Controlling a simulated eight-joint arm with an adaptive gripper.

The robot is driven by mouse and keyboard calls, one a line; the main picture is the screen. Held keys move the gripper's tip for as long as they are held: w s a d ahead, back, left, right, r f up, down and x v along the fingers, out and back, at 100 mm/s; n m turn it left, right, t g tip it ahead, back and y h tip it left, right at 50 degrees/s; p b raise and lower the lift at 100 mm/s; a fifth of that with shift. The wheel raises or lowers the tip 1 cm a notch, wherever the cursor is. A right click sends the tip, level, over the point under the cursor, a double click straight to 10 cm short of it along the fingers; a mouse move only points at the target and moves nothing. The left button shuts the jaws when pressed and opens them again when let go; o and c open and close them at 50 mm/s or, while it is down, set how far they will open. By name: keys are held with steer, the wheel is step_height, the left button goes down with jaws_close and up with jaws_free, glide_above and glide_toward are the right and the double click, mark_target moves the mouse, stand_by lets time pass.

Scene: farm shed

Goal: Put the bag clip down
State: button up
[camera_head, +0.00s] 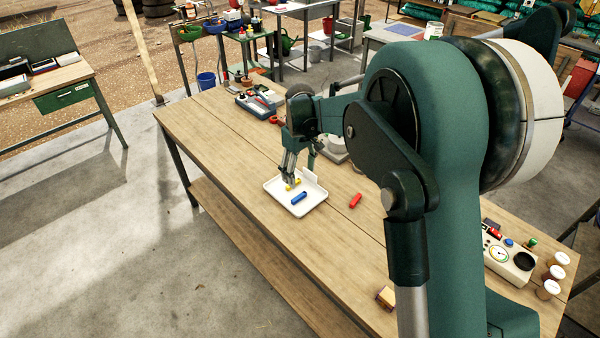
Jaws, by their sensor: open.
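A white tray (310,207) lies on the wooden workbench. In it are a small yellow piece (294,186) and a blue piece (299,198). A similar red piece (355,201) lies on the bare bench to the right of the tray. These look like clips, but they are too small to tell which is the bag clip. My gripper (298,176) points down over the back part of the tray, open, with its fingertips close to the yellow piece. The fingers partly hide that piece, and I cannot tell whether they touch it.
A small yellow-brown block (386,297) lies near the front. A gauge box (508,258) and several jars stand at the right. The bench left of the tray is clear.

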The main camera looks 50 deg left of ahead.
steer(key=shift+d, duration=0.1)
stand_by(0.5)
steer(key=w+d+r+m+t+y, duration=0.1)
steer(key=w+d+r+m, duration=0.45)
steer(key=d, duration=0.85)
steer(key=w+d+r+t, duration=0.1)
steer(key=w+d+r, duration=0.1)
steer(key=d+r, duration=1)
steer(key=w+d+r+m+t+y, duration=0.1)
steer(key=w+d+r+m, duration=0.3)
steer(key=d, duration=1.3)
steer(key=s+d+r+m+t, duration=0.15)
steer(key=s+d, duration=0.25)
steer(key=d, duration=0.7)
steer(key=s+d+r+m, duration=0.2)
steer(key=s+d, duration=0.2)
steer(key=d, duration=0.7)
steer(key=s+d+f+m+t+h, duration=0.1)
steer(key=s+d+f+m, duration=0.1)
steer(key=s+d, duration=0.4)
steer(key=s+d+f+m+t+h, duration=0.1)
steer(key=s+d+f+m, duration=0.2)
steer(key=s+d, duration=0.3)
steer(key=d, duration=0.4)
steer(key=shift+s+d+t, duration=0.15)
steer(key=shift+s+t, duration=0.15)
steer(key=shift+t, duration=0.05)
